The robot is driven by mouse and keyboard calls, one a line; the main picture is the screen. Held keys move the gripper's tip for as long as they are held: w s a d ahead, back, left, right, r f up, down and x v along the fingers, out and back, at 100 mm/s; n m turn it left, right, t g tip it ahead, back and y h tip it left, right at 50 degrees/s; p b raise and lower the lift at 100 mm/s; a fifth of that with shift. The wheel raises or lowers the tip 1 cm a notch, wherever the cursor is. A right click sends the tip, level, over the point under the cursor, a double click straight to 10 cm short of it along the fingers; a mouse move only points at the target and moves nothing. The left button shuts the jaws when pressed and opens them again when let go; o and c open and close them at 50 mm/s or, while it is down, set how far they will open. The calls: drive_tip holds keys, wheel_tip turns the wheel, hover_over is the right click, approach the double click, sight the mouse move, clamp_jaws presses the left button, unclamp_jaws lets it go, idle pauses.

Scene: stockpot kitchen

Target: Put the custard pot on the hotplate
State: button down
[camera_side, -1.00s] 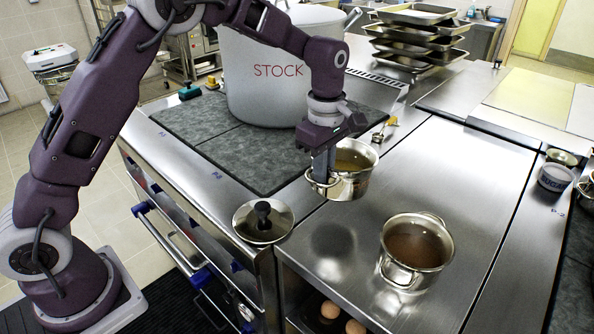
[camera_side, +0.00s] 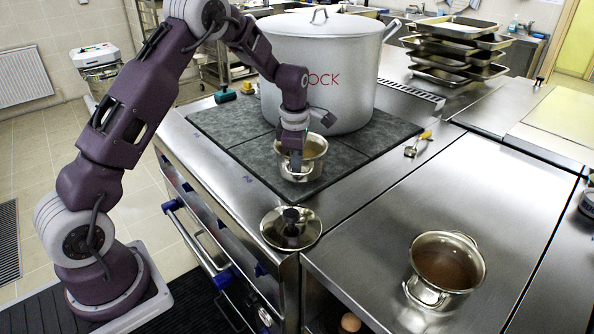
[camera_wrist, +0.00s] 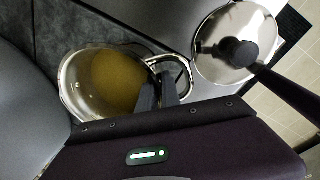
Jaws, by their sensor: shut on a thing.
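The custard pot is a small steel pot (camera_side: 313,152) with yellowish contents, seen from above in the wrist view (camera_wrist: 72,95). My gripper (camera_side: 291,172) is shut on its loop handle; the fingers show at the handle in the wrist view (camera_wrist: 158,92). The pot looks upright, over the front part of the dark slate-like hotplate (camera_side: 225,125). I cannot tell whether its base touches the surface. A second small pot (camera_side: 446,268) with brown contents stands on the steel counter at the right.
A large stockpot (camera_side: 318,75) stands on the hotplate just behind the held pot. A lid with a black knob (camera_side: 291,228) lies on the steel front edge and shows in the wrist view (camera_wrist: 235,45). Stacked trays (camera_side: 455,50) are farther back. The counter (camera_side: 400,200) between is mostly clear.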

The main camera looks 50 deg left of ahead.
drive_tip(key=shift+f, duration=1.2)
drive_tip(key=shift+f, duration=0.15)
drive_tip(key=c, duration=1.5)
unclamp_jaws()
drive_tip(key=shift+c, duration=0.2)
drive_tip(key=s+d+r+m+t, duration=0.1)
drive_tip(key=s+d+r+m, duration=0.25)
drive_tip(key=r, duration=0.65)
drive_tip(key=s+d+r+m, duration=0.2)
drive_tip(key=s+r, duration=0.2)
drive_tip(key=r, duration=0.6)
drive_tip(key=s+d+r+m+t+h, duration=0.1)
drive_tip(key=s+d+r+m, duration=0.1)
drive_tip(key=s+r+m, duration=0.3)
drive_tip(key=s+d+m+t, duration=0.1)
drive_tip(key=s+d+m, duration=0.25)
drive_tip(key=s, duration=0.25)
drive_tip(key=s+d+f+m, duration=0.1)
drive_tip(key=s+m, duration=0.5)
drive_tip(key=s, duration=0.1)
drive_tip(key=s+d+f+m+t, duration=0.1)
drive_tip(key=s+m, duration=0.5)
drive_tip(key=shift+s+d+f, duration=0.25)
drive_tip(key=shift+s, duration=0.15)
